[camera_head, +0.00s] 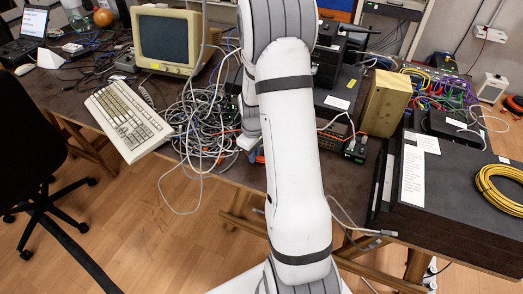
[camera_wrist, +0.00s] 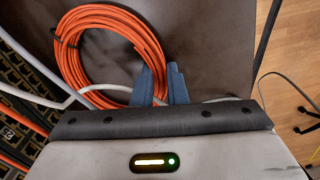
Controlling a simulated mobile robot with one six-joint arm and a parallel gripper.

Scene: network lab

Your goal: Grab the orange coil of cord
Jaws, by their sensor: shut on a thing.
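The orange coil of cord (camera_wrist: 72,62) lies at the upper left of the wrist view, a round bundle of several loops with dark ties. My gripper (camera_wrist: 161,84) has its two blue-grey fingers close together at the coil's right side. The fingers are shut on the coil's edge strands, which run in at the fingers. The exact grip is partly hidden by the fingers. In the camera_head view my white arm covers most of this spot, and I cannot make out the coil there.
A heap of grey cables (camera_head: 203,122) lies left of my arm, with a beige keyboard (camera_head: 128,118) and an old monitor (camera_head: 168,40) nearby. A black box (camera_head: 450,200) bearing a yellow cable coil (camera_head: 500,188) stands right. A grey-white cable (camera_wrist: 95,88) passes by the fingers.

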